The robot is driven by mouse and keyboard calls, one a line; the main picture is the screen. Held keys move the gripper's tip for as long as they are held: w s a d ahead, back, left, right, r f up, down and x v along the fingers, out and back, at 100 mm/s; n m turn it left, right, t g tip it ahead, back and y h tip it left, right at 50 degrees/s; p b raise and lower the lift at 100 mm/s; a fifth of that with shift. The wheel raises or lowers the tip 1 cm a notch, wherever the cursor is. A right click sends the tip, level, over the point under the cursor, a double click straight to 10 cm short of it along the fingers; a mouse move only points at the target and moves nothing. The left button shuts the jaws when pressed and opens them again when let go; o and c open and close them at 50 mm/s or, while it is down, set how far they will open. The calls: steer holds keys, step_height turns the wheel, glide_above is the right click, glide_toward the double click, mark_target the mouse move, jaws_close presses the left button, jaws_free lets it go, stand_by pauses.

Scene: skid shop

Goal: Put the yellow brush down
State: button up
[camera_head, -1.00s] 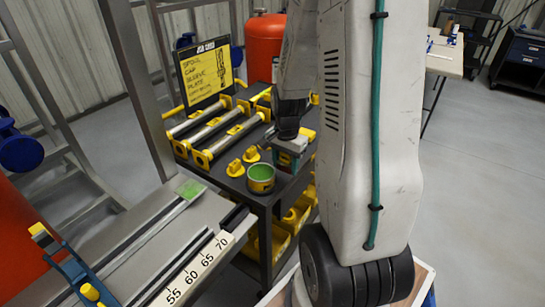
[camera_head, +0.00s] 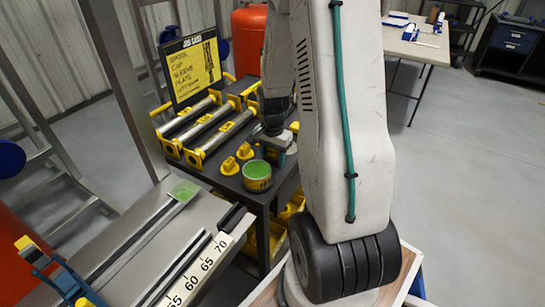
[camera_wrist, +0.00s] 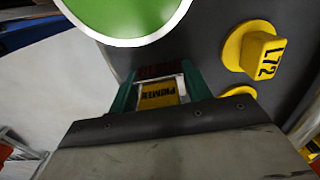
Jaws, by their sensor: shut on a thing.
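My gripper (camera_head: 279,148) is over the dark cart top, beside the green-filled pot (camera_head: 257,178). In the wrist view my gripper (camera_wrist: 158,88) is shut on the yellow brush (camera_wrist: 158,97), whose yellow face with upside-down lettering shows between the green fingers. A dark reddish part lies just beyond the fingertips. Most of the brush is hidden, and I cannot tell whether it touches the cart top. The pot's green fill (camera_wrist: 125,14) is just ahead of the fingers in the wrist view.
Yellow caps (camera_head: 229,166) stand left of the pot, and one labelled L72 (camera_wrist: 262,54) is right of my fingers. Silver tubes in yellow holders (camera_head: 205,120) and a yellow sign (camera_head: 195,70) are behind. A bench with a ruler (camera_head: 207,264) is at the front left.

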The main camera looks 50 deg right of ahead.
steer(key=o, duration=1.1)
steer(key=shift+f, duration=0.1)
step_height(320, 180, up, 11)
steer(key=shift+f, duration=0.1)
steer(key=shift+a+r, duration=0.1)
steer(key=shift+r, duration=0.7)
steer(key=s+a+r+n+t, duration=0.1)
steer(key=s+a+r+n, duration=0.5)
steer(key=a, duration=0.4)
steer(key=s+a+r+n, duration=0.45)
steer(key=a+r, duration=0.25)
steer(key=a, duration=0.3)
steer(key=s+a+r+n, duration=0.1)
steer(key=s+a+n, duration=0.3)
steer(key=s+n, duration=0.1)
steer(key=shift+s+r, duration=0.25)
steer(key=shift+s, duration=0.45)
